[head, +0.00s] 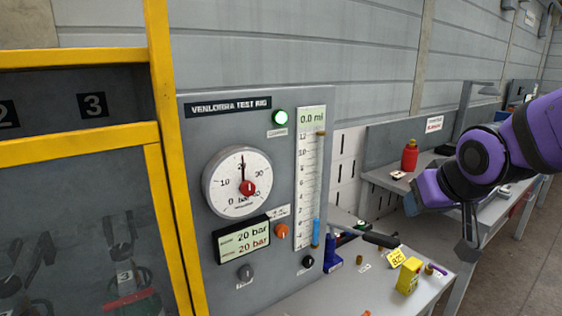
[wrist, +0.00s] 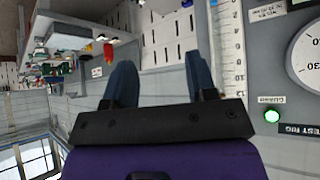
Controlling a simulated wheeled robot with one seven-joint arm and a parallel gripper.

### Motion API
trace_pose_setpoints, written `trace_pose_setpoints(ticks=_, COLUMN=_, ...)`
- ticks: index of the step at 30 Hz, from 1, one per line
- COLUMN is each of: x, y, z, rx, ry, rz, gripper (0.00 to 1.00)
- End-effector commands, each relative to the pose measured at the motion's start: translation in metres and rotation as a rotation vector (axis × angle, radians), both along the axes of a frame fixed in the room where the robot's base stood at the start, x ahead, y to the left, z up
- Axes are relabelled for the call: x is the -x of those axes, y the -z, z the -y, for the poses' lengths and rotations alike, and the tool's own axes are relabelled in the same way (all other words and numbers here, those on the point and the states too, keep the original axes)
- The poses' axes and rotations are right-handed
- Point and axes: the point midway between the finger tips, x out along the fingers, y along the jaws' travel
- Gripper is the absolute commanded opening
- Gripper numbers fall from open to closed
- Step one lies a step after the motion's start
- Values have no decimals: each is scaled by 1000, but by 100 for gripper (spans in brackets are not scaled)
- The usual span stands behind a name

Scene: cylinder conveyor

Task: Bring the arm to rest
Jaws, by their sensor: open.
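My arm is purple and black and comes in from the right in the head view.
The grey test rig (head: 191,270) has a dial (head: 237,182), a display and a lit green lamp (head: 281,117). A yellow-framed guard (head: 165,130) stands left. The workbench (head: 335,296) holds a yellow block (head: 408,276) and small parts. A red bottle (head: 410,155) stands behind.

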Motion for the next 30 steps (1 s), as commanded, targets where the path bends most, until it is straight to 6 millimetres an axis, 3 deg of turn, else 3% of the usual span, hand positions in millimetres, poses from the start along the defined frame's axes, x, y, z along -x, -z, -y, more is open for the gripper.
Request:
trace_pose_setpoints(ticks=3, x=35, y=-20, z=14, rx=9, ry=33, rz=-49, gripper=52)
trace_pose_setpoints(ticks=9, x=97, y=-42, z=32, rx=-1, ry=66, rz=-148, gripper=52)
trace_pose_setpoints(ticks=15, x=141, y=-51, z=39, rx=-23, ry=74, rz=-221, gripper=52)
trace_pose_setpoints(ticks=20, x=153, y=-53, z=41, rx=-29, ry=73, rz=-243, gripper=52)
trace_pose_setpoints(ticks=30, x=154, y=-53, z=41, rx=-29, ry=73, rz=-245, gripper=52)
